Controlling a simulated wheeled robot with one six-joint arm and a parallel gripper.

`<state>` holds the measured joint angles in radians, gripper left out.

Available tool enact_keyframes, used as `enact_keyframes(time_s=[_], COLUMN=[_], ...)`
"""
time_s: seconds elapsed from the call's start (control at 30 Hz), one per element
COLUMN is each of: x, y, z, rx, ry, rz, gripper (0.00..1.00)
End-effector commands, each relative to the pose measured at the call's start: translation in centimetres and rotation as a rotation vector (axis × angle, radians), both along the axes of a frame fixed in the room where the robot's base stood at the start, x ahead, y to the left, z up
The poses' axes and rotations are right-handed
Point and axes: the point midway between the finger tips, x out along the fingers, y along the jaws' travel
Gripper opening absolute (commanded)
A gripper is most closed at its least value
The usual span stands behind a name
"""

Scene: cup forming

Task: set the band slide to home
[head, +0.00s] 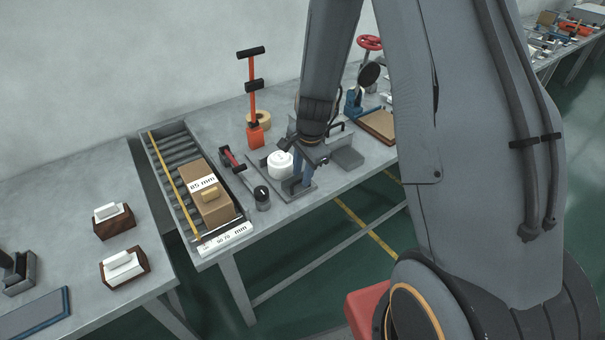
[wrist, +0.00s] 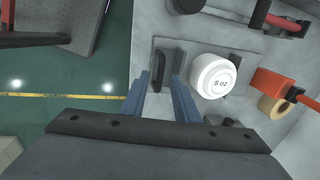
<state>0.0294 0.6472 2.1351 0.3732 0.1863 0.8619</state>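A white round former marked "8 oz" (head: 279,167) stands on a grey base plate (head: 309,193); it also shows in the wrist view (wrist: 213,75). A dark upright bar (wrist: 158,66) is on the same plate, left of the former in the wrist view. No part is labelled as the band slide, so I cannot tell which piece it is. My gripper (head: 298,186) points down over the plate, beside the former. In the wrist view its blue fingers (wrist: 160,77) are apart, with the dark bar visible between their tips. I cannot tell whether they touch it.
A roller tray (head: 165,147) with a cardboard box marked "85 mm" (head: 213,205) is left. A red-handled lever (head: 232,161) and dark cylinder (head: 262,196) lie between. An orange post (head: 254,100) stands behind. A brown board (head: 380,123) is right.

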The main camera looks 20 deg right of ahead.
Motion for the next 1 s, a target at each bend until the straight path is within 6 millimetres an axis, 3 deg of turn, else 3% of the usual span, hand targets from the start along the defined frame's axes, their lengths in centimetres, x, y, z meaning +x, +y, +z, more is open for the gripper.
enact_keyframes(time_s=[0.43,0.6,1.0], x=[0.14,0.13,-0.15], y=[0.07,0.06,0.18], z=[-0.94,-0.93,-0.9], rx=[0.0,0.0,0.0], ry=[0.0,0.0,0.001], rz=[0.001,0.001,-0.001], gripper=[0.28,0.0,0.0])
